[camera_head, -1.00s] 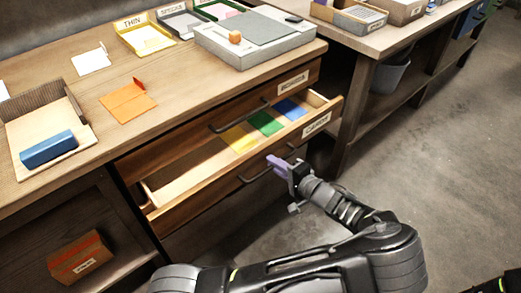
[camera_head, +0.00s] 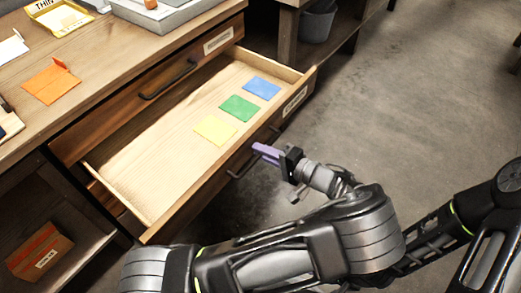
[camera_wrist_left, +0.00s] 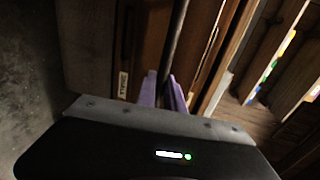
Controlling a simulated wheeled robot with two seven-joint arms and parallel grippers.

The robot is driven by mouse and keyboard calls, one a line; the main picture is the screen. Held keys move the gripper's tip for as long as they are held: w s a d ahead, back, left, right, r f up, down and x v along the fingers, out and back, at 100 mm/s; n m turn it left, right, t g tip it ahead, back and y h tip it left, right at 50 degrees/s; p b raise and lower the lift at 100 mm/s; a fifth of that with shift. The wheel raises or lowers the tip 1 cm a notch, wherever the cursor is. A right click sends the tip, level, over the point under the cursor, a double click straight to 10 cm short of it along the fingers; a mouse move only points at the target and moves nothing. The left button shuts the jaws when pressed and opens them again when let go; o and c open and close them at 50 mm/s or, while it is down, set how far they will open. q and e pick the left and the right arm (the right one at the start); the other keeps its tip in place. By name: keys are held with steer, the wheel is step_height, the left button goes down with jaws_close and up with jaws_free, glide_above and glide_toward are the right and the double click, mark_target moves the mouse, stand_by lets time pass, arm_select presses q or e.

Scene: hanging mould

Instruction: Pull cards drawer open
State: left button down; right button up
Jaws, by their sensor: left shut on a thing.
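The cards drawer (camera_head: 165,135) stands well out from the bench in the head view, its light wooden inside showing. Yellow (camera_head: 215,130), green (camera_head: 240,108) and blue (camera_head: 261,87) cards lie flat in its right part. A pale label (camera_head: 295,101) is on its front. My left gripper (camera_head: 264,152) has purple fingers and is shut on the drawer's dark bar handle (camera_head: 238,170). In the left wrist view the handle (camera_wrist_left: 178,40) runs down between the fingers (camera_wrist_left: 163,92). My right gripper is not in view.
A closed drawer with its own handle (camera_head: 168,80) is above the cards drawer. The bench top (camera_head: 105,60) carries an orange card piece (camera_head: 52,83) and a grey tray (camera_head: 165,12). A box (camera_head: 40,250) sits on the lower left shelf. Floor (camera_head: 400,90) is clear to the right.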

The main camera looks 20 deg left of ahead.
arm_select(q)
steer(key=c, duration=1.5)
jaws_free()
steer(key=shift+o, duration=0.2)
steer(key=v, duration=0.8)
steer(key=shift+a+f, duration=0.1)
steer(key=shift+a, duration=0.05)
